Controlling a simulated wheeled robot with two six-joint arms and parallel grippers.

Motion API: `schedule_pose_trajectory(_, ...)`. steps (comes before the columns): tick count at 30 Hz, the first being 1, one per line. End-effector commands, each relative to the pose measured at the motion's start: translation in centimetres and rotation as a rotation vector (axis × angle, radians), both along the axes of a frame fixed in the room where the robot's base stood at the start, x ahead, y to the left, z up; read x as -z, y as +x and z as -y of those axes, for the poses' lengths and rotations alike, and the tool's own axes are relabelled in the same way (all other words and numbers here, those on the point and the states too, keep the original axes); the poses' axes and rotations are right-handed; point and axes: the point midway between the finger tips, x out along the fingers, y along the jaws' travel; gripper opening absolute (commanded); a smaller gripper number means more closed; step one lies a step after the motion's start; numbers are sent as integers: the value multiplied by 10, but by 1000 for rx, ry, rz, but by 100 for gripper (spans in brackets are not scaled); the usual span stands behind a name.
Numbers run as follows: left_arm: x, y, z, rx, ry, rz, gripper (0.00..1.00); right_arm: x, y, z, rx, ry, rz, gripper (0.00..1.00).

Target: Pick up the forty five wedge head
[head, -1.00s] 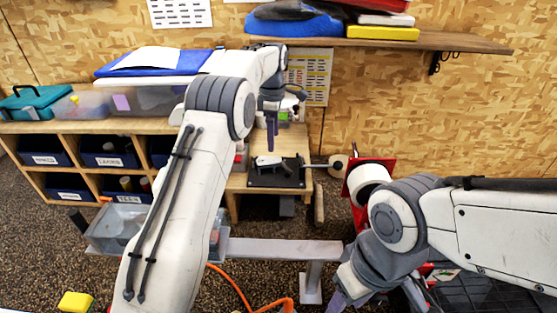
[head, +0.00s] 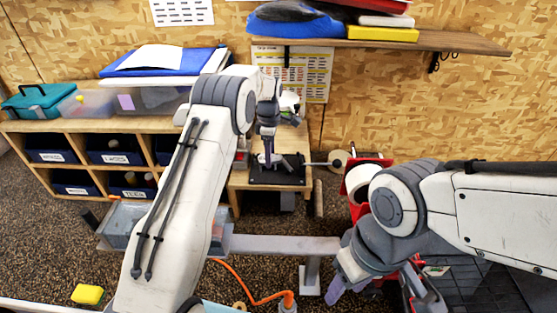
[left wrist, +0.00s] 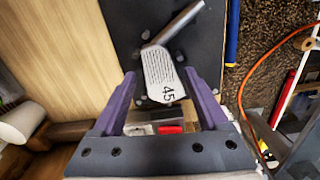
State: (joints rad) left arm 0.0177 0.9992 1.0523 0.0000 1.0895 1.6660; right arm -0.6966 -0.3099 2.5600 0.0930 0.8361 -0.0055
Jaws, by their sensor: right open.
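The forty five wedge head (left wrist: 160,75) is a silver-white club head with "45" printed on its face and a short grey neck, lying on a dark mat (left wrist: 118,25). In the head view, the mat (head: 262,180) is on a small wooden bench. My left gripper (left wrist: 160,74) is open, with its purple fingers on either side of the head and visible gaps between. In the head view, my left gripper (head: 268,155) points down over the mat. My right gripper (head: 378,297) is open, low at the right, far from the head.
A cubby shelf (head: 75,127) with labelled blue bins stands at the left. A grey rail (head: 280,246) crosses in front of the bench. A red stand (head: 356,182) is right of the bench, and an orange hose (head: 245,290) lies on the floor. A wall shelf (head: 450,40) hangs above.

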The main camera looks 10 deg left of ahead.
Motion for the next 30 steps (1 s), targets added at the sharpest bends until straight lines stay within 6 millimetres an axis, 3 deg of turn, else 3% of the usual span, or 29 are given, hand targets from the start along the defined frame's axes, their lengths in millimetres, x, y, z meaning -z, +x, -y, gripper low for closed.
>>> schedule_pose_trajectory(1, 0, 0, 0, 0, 0, 0, 52, 0, 0, 0, 0, 0, 0, 50)
schedule_pose_trajectory(5, 0, 0, 1, 1, 0, 0, 3, 0, 0, 0, 0, 0, 0, 50)
schedule_pose_trajectory(6, -1, 1, 1, 1, 0, 2, 0, 0, 0, 0, 0, 0, 0, 50)
schedule_pose_trajectory(14, -2, 1, 1, 1, 0, 3, 0, 1, 0, 0, 0, 0, 0, 50)
schedule_pose_trajectory(20, -16, 2, 1, 1, 1, 5, 0, 9, 0, 0, -1, 0, 0, 50)
schedule_pose_trajectory(26, -52, 2, 1, 1, 0, 8, 0, 23, 0, 0, -2, 0, 0, 50)
schedule_pose_trajectory(30, -88, 2, 1, 1, 0, 9, 0, 30, 0, 0, -3, 0, 0, 50)
